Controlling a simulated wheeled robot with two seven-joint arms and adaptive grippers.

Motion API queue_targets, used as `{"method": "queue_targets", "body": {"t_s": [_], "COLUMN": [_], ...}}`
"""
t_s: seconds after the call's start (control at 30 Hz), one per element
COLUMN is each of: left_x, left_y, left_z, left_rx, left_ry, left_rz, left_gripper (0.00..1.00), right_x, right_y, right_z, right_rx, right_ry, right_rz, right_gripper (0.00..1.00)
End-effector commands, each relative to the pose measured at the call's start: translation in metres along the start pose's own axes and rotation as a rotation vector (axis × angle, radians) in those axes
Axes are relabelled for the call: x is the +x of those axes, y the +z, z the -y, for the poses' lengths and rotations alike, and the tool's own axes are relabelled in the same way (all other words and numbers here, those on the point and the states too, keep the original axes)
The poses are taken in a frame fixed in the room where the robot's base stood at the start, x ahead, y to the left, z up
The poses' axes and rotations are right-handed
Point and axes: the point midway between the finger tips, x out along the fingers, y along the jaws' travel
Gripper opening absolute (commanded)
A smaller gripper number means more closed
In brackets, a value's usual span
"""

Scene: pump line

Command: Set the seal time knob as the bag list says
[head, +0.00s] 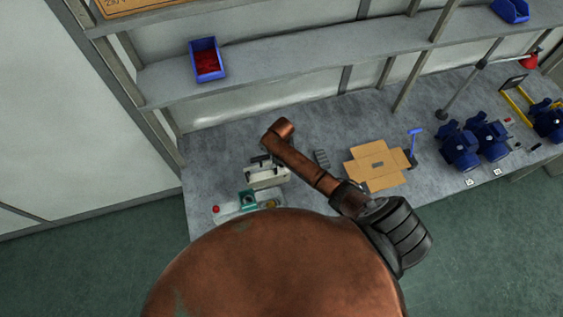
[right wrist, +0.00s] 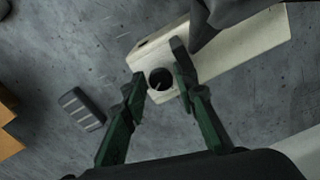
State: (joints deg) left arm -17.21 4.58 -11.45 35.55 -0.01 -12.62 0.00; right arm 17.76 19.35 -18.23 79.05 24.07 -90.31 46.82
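The cream-white sealer (head: 268,178) stands on the bench, left of the flattened carton, in the head view. In the right wrist view its cream housing (right wrist: 245,48) lies slanted, with a round black knob (right wrist: 160,79) on its face. A thin pale mark shows on the knob; its setting is too small to read. My right gripper (right wrist: 161,74) is open, its green-and-black fingers on either side of the knob; contact cannot be made out. In the head view it is a small dark shape (head: 262,162) at the sealer. My left gripper is not in view.
A flattened carton (head: 376,165) and a grey ribbed block (head: 321,158) lie to the right. Blue pumps (head: 487,138) stand farther right. A blue bin (head: 206,60) of red parts sits on the shelf. A brown board (head: 135,6) is cut off at top left; its writing is unreadable.

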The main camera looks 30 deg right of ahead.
Motion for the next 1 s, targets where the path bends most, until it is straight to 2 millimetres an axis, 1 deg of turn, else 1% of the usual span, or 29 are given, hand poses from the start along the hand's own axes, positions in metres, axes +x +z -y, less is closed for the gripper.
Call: {"method": "queue_targets", "body": {"t_s": [0.03, 0.13, 0.37, 0.5, 0.57, 0.67, 0.8, 1.0], "left_x": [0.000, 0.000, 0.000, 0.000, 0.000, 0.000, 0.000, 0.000], "left_y": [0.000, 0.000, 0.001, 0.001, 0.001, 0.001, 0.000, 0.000], "left_z": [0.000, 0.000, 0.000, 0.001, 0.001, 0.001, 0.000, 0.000], "left_rx": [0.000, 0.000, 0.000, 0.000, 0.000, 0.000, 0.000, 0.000], "left_ry": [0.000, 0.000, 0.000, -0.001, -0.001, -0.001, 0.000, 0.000], "left_rz": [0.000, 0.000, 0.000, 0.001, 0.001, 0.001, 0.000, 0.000], "left_gripper": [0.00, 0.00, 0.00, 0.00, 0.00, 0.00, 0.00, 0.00], "right_x": [-0.001, -0.001, -0.002, -0.009, -0.016, -0.034, -0.064, -0.101], "right_y": [-0.001, -0.002, -0.002, -0.003, -0.003, -0.003, -0.003, -0.002], "right_z": [0.000, 0.000, 0.000, 0.001, 0.001, 0.001, 0.001, 0.001], "right_rx": [0.000, 0.000, 0.000, -0.001, -0.001, -0.001, -0.002, -0.001], "right_ry": [0.000, -0.001, -0.001, -0.002, -0.003, -0.004, -0.004, -0.003], "right_rz": [-0.002, -0.003, -0.005, -0.007, -0.007, -0.009, -0.008, -0.007], "right_gripper": [0.32, 0.39, 0.39, 0.39, 0.39, 0.39, 0.39, 0.39]}}
